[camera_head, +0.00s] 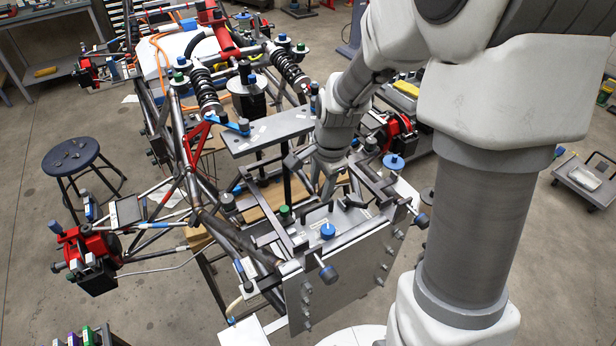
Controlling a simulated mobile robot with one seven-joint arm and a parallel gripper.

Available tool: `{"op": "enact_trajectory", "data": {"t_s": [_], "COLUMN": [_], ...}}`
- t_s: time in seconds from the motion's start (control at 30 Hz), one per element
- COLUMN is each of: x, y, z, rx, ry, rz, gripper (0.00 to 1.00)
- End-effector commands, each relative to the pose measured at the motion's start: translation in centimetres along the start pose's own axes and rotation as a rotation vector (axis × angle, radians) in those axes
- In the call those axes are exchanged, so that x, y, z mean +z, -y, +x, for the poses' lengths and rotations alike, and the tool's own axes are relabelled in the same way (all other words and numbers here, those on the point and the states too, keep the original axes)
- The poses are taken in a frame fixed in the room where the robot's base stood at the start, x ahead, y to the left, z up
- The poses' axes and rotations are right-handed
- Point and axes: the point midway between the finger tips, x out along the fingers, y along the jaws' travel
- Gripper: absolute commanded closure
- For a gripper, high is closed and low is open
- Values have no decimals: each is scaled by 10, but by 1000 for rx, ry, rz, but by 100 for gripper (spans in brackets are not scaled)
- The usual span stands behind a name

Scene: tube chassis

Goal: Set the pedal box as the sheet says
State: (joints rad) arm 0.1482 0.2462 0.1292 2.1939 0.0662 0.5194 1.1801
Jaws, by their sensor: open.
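The front of the tube chassis holds what looks like the pedal box, a grey metal tray (283,245) with dark pedal-like levers, small labels and a blue knob (327,231). A green knob (285,212) sits at its left, and a dark handle with a blue-grey end (328,273) sticks out over the front plate (345,275). My gripper (328,194) is open, pointing down over the back of the tray among the levers. I cannot tell whether its fingers touch anything. I cannot make out a readable sheet; the label writing is too small.
A grey plate (270,132) lies across the chassis behind the gripper. Tubes and coil-over dampers (204,88) crowd the left and back. A round stool (70,156) stands at left, a low trolley (588,180) at right. Open floor shows at lower left.

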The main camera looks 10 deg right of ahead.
Motion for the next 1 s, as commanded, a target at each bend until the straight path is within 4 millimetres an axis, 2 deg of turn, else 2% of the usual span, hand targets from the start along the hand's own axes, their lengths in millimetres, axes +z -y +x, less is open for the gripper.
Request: {"op": "enact_trajectory", "data": {"t_s": [0.2,0.4,0.6,0.9,1.0], "x": [0,0,0,0,0], "y": [-1,0,0,0,0], "z": [39,64,75,76,76], "rx": [4,2,0,-1,-1], "ry": [2,1,0,0,0], "rz": [1,0,0,0,0], "gripper": [53,53,53,53,71]}}
